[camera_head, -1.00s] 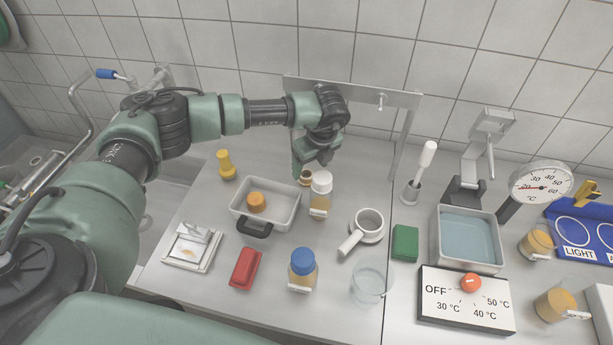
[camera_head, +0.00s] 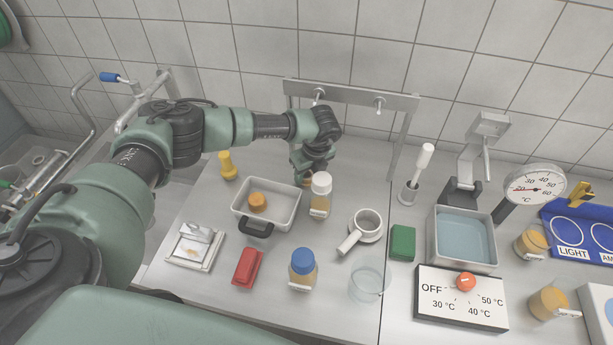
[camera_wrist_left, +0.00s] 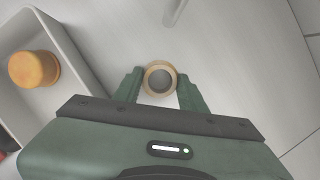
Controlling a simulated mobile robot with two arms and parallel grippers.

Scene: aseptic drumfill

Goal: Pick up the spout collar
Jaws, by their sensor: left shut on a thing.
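The spout collar (camera_wrist_left: 149,77) is a small tan ring with a grey opening in the left wrist view. My left gripper (camera_wrist_left: 160,76) is shut on it, with one green finger on each side of the ring. In the head view my left gripper (camera_head: 308,182) is down at the bench top near the back, and it hides most of the collar. I cannot tell whether the collar touches the bench. My right gripper is not in view.
A grey tray (camera_head: 285,213) with an orange stopper (camera_head: 257,202) stands just left of the gripper. A white-capped bottle (camera_head: 320,193) is close on its right. A metal rack (camera_head: 350,94) stands behind. A yellow piece (camera_head: 227,166) is farther left.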

